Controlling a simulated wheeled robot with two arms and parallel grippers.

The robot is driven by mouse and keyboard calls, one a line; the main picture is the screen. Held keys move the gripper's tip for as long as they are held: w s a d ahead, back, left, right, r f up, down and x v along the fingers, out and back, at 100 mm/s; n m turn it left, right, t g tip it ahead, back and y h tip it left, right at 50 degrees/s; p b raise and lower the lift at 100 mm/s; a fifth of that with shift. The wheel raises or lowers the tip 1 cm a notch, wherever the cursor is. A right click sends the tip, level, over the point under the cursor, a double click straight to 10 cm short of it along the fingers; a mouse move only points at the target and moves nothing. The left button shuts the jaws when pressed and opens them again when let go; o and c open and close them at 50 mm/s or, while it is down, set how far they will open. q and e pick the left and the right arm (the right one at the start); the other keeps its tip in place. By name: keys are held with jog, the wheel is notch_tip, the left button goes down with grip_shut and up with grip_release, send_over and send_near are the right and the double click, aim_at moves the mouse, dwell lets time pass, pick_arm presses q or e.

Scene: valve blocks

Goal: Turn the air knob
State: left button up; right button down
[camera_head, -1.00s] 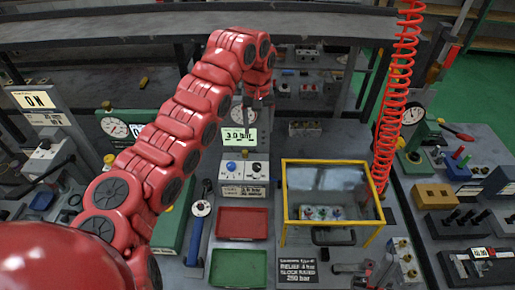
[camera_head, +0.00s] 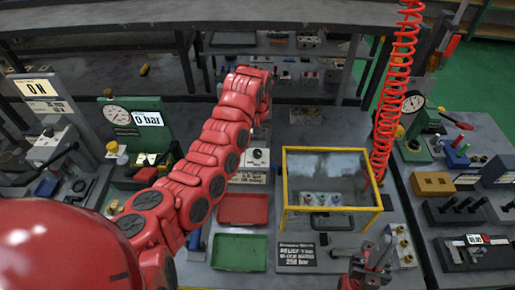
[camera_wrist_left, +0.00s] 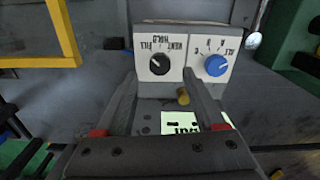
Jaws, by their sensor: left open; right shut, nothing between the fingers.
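A light control box carries two knobs. In the left wrist view its black knob (camera_wrist_left: 158,62) sits among FILL, HOLD and VENT marks, and its blue knob (camera_wrist_left: 215,65) sits beside it; I cannot read which is named air. In the head view the black knob (camera_head: 258,155) shows, while my arm hides the blue one. My left gripper (camera_wrist_left: 160,76) is open and empty, its fingertips pointing at the box near the black knob; whether they touch is unclear. In the head view it is mostly hidden behind my arm. My right gripper (camera_head: 371,266) is shut and empty at the lower right.
A yellow-framed clear case (camera_head: 331,180) stands right of the box. A red tray (camera_head: 243,209) and green tray (camera_head: 239,252) lie in front. A red coiled hose (camera_head: 390,110) hangs at the right. A green gauge panel (camera_head: 135,125) stands left.

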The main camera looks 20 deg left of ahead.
aim_at(257, 152)
pick_arm(q)
jog(key=shift+f+p, duration=0.5)
jog(key=shift+f, duration=1.5)
grip_shut()
